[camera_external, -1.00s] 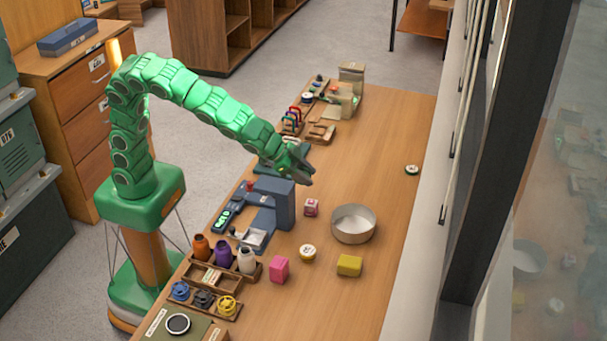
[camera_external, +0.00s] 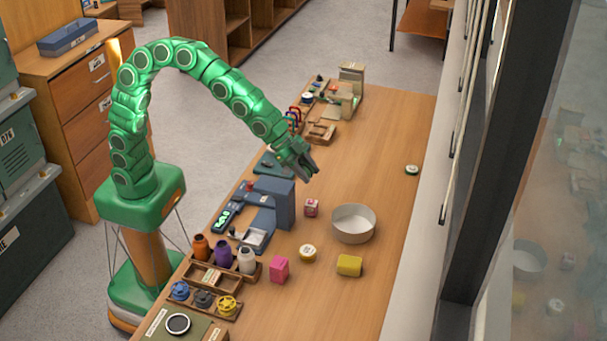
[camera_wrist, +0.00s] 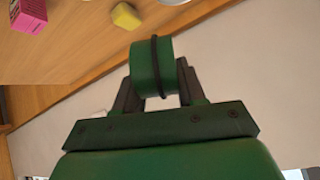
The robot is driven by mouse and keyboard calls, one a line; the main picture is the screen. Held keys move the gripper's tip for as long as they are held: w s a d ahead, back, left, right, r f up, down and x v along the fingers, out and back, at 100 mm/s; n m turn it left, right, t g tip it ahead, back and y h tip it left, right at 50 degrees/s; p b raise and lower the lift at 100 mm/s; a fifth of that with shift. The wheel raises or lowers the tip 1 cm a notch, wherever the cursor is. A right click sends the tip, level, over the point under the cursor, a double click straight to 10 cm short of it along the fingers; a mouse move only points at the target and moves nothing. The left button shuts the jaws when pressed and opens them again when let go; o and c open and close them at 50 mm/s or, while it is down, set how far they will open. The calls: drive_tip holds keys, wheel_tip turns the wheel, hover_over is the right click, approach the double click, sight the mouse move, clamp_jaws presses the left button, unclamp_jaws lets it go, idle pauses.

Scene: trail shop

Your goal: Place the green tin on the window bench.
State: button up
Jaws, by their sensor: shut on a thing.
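My gripper (camera_external: 306,171) is above the long wooden window bench (camera_external: 385,135), over its left half, beyond the blue-grey device. In the wrist view my gripper (camera_wrist: 157,92) is shut on a green tin (camera_wrist: 146,70), a short green cylinder with a black band around it. The tin is raised clear of the bench. In the outside view I cannot make out the tin between the fingers. Another small round tin with a pale top and green rim (camera_external: 411,169) sits on the bench near the window side.
A round metal pan (camera_external: 353,236), pink-and-white cube (camera_external: 311,207), pale-topped tin (camera_external: 307,252), yellow block (camera_external: 349,265) and pink box (camera_external: 279,269) stand nearer. The blue-grey device (camera_external: 284,205) is close below my gripper.

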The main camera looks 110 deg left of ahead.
drive_tip(key=shift+f+m+h, duration=0.25)
drive_tip(key=shift+m+h, duration=0.35)
drive_tip(key=shift+m, duration=0.2)
drive_tip(key=shift+f, duration=0.1)
drive_tip(key=shift+w+d+f+n+y, duration=0.15)
drive_tip(key=shift+d+f+n+y, duration=0.15)
drive_tip(key=shift+d+f+n, duration=0.3)
drive_tip(key=s+d+f+n+g+y, duration=0.1)
drive_tip(key=s+d+f+n+y, duration=0.2)
drive_tip(key=d, duration=0.7)
drive_tip(key=d+f+n+y, duration=0.25)
drive_tip(key=d+f, duration=0.25)
drive_tip(key=d, duration=0.4)
drive_tip(key=s+d+f+n+g+y, duration=0.15)
drive_tip(key=d+f+n, duration=0.25)
drive_tip(key=d, duration=0.6)
drive_tip(key=shift+t, duration=0.45)
drive_tip(key=shift+s+f, duration=0.2)
drive_tip(key=shift+f, duration=4.4)
drive_tip(key=shift+f, duration=0.1)
